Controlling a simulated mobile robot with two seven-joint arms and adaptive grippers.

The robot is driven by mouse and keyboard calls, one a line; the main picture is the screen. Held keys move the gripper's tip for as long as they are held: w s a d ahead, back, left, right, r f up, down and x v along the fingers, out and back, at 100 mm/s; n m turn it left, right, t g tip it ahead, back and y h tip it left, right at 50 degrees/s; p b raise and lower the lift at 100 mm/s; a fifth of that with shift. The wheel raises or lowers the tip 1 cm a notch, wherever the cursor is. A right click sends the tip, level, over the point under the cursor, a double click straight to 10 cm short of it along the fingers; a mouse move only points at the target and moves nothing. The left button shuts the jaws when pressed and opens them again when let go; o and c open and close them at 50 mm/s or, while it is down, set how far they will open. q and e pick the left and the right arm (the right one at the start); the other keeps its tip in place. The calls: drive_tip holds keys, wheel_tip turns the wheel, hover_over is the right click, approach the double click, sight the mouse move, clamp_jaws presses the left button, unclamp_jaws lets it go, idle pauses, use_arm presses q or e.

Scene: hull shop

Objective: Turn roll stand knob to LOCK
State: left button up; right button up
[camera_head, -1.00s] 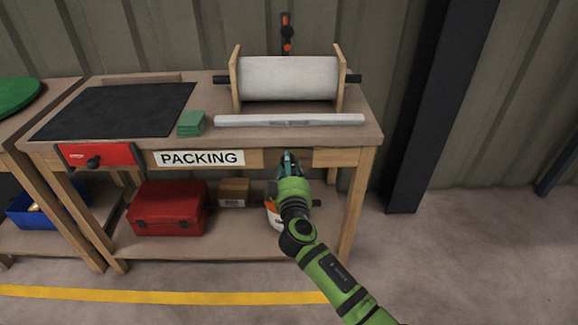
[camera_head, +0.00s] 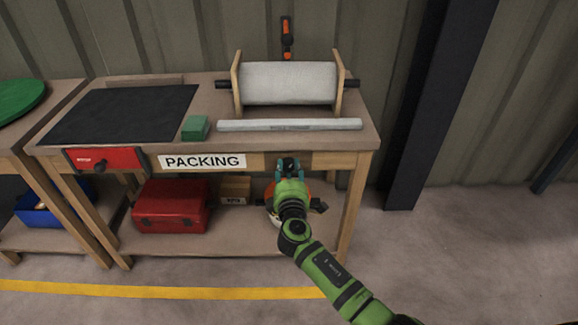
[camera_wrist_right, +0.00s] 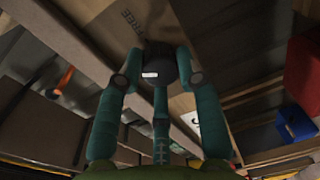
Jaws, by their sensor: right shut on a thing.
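The roll stand (camera_head: 237,85) stands at the back right of the packing bench and carries a wide white roll (camera_head: 288,83). My right gripper (camera_head: 288,163) is at the bench's front edge, below the stand. In the right wrist view it (camera_wrist_right: 160,68) is shut on a round black knob (camera_wrist_right: 157,70) with a white mark, its fingers on both sides. The word FREE shows on the brown panel (camera_wrist_right: 145,20) near the knob. No LOCK word is readable. In the head view the gripper hides the knob. My left gripper is not in view.
A white tube (camera_head: 290,125) and a green block (camera_head: 196,128) lie on the bench (camera_head: 360,138). A red panel (camera_head: 105,159) with another black knob is at its front left. A red toolbox (camera_head: 170,207) is on the lower shelf. A dark column (camera_head: 425,110) stands to the right.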

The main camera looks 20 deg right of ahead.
drive_tip(key=n+p, duration=0.2)
drive_tip(key=n, duration=0.3)
drive_tip(key=shift+r+h, duration=0.1)
drive_tip(key=shift+h, duration=0.2)
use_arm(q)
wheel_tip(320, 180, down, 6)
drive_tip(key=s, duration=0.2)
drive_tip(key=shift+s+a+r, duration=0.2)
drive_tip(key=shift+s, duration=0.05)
use_arm(e)
drive_tip(key=shift+n, duration=0.5)
use_arm(q)
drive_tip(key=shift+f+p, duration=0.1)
drive_tip(key=shift+p, duration=0.2)
use_arm(e)
drive_tip(key=o, duration=0.9)
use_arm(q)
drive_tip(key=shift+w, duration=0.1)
use_arm(e)
drive_tip(key=v, duration=1.2)
